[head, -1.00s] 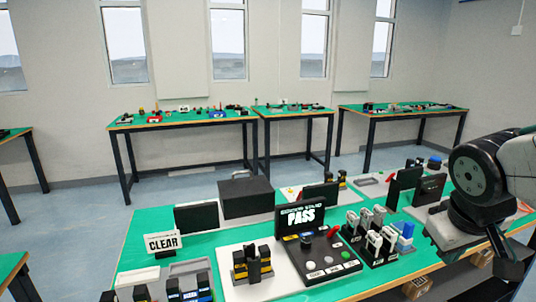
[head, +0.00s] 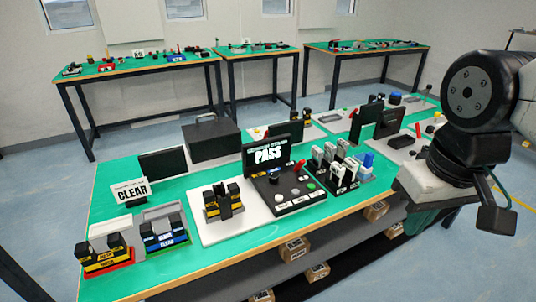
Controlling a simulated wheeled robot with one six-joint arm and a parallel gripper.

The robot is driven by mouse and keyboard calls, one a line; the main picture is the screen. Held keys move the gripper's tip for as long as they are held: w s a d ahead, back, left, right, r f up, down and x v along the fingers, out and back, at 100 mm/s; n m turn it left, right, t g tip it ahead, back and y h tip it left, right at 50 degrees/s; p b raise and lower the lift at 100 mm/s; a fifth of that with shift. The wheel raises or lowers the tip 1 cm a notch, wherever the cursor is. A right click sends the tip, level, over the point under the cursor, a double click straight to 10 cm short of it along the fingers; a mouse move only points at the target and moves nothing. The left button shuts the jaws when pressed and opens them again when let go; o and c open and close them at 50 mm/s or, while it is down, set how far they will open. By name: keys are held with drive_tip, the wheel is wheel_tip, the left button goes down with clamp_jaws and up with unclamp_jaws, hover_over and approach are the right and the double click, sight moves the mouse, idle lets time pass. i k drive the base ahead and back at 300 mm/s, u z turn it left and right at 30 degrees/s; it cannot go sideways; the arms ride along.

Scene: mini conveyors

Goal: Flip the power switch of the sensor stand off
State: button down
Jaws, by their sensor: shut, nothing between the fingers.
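The sensor stand is a black sloped console (head: 270,195) with an upright screen (head: 266,151) behind it reading PASS. A small red lever (head: 299,167) stands tilted at the console's back right; it looks like the power switch, but its label is too small to read. Several round buttons, white, dark and green, sit in front of it. My arm hangs at the right edge of the head view. Its dark end, my gripper (head: 495,218), is shut and empty, well to the right of the stand and apart from it.
Left of the console is a white board with a yellow-and-black fixture (head: 222,202). Black-and-white blocks (head: 335,168) stand close on its right. A CLEAR sign (head: 131,191) and coloured bins are further left. Boxes (head: 294,249) lie on the shelf below.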

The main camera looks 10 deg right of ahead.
sight(300, 163)
drive_tip(key=k, duration=0.5)
drive_tip(key=u, duration=1.6)
drive_tip(key=i, duration=1.1)
drive_tip(key=z, duration=1.65)
